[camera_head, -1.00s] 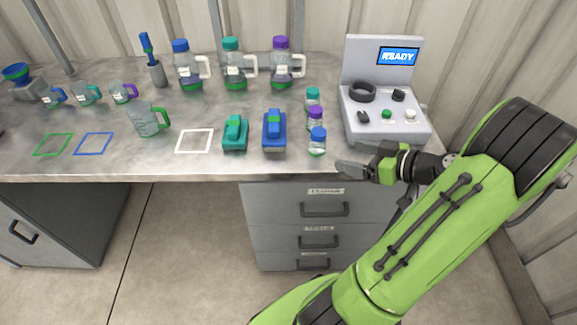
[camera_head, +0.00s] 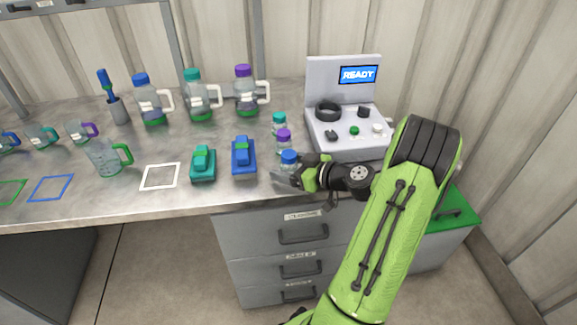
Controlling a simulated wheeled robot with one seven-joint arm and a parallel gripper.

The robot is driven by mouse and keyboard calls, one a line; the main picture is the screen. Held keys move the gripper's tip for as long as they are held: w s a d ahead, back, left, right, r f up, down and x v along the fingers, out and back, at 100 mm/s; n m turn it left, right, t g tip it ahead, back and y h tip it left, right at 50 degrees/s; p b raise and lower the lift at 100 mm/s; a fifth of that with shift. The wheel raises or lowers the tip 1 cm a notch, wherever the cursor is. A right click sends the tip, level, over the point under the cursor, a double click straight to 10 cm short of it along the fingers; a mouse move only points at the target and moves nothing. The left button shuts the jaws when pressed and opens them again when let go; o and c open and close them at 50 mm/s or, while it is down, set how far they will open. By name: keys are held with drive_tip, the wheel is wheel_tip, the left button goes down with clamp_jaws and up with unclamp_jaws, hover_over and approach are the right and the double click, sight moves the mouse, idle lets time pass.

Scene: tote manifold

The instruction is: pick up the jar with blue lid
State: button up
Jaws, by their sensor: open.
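The jar with the blue lid (camera_head: 289,158) is a small clear jar. It stands upright near the front edge of the bench, nearest of a short row of jars. My gripper (camera_head: 285,176) is open at the jar's lower front right side. The fingers overlap the lower part of the jar in the camera view, so I cannot tell whether they touch it or surround it.
A purple-lidded jar (camera_head: 284,138) and a teal-lidded jar (camera_head: 279,121) stand just behind. A blue block-shaped item (camera_head: 243,160) and a teal one (camera_head: 203,165) are to the left. A grey console (camera_head: 338,141) with a READY screen stands behind right. Large bottles line the back.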

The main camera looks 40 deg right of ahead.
sight(289, 153)
drive_tip(key=shift+w, duration=0.1)
drive_tip(key=c, duration=1.1)
drive_tip(key=shift+o, duration=0.2)
wheel_tip(289, 153, up, 10)
drive_tip(key=p, duration=0.3)
drive_tip(key=shift+r, duration=0.1)
